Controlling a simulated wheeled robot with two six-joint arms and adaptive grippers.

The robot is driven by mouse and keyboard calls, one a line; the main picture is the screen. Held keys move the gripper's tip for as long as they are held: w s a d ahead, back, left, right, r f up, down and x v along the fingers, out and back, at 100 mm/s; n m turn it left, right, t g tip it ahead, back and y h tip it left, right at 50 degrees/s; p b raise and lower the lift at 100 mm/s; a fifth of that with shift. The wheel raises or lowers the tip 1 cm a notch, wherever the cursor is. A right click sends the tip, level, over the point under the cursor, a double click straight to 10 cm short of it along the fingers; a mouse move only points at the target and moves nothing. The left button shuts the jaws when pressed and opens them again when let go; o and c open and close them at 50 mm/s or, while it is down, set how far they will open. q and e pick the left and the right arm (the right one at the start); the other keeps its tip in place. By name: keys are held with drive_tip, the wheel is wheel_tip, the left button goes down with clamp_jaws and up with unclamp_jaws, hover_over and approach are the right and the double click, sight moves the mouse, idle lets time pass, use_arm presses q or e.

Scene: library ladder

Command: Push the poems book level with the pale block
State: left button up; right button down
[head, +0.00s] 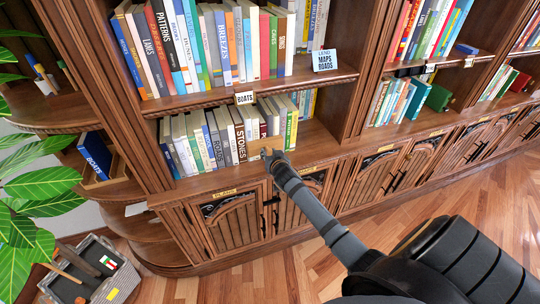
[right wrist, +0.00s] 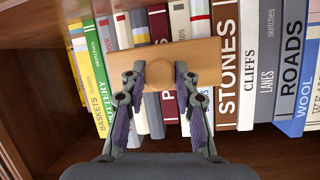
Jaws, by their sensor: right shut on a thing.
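A pale wooden block (right wrist: 205,62) with a round knob spans several book spines on the lower shelf in the right wrist view. It also shows in the head view (head: 257,147). My right gripper (right wrist: 160,75) is shut on this block, its fingers on either side of the knob. Below the block, between the fingers, a dark red spine (right wrist: 169,108) shows a letter P; it may be the poems book, but the block hides the rest of its title. I cannot tell whether the block touches the spines. My left gripper is not in view.
The STONES book (right wrist: 227,65) stands just right of the block, with CLIFFS, LANES and ROADS beyond. In the head view, bare shelf (head: 316,138) lies right of the row. Another full shelf is above, and cabinet doors (head: 235,222) are below.

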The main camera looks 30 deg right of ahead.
drive_tip(key=shift+r, duration=0.1)
drive_tip(key=s+a+p, duration=0.1)
drive_tip(key=s+p, duration=0.1)
drive_tip(key=s, duration=0.4)
drive_tip(key=shift+s+a, duration=0.3)
drive_tip(key=shift+s, duration=0.05)
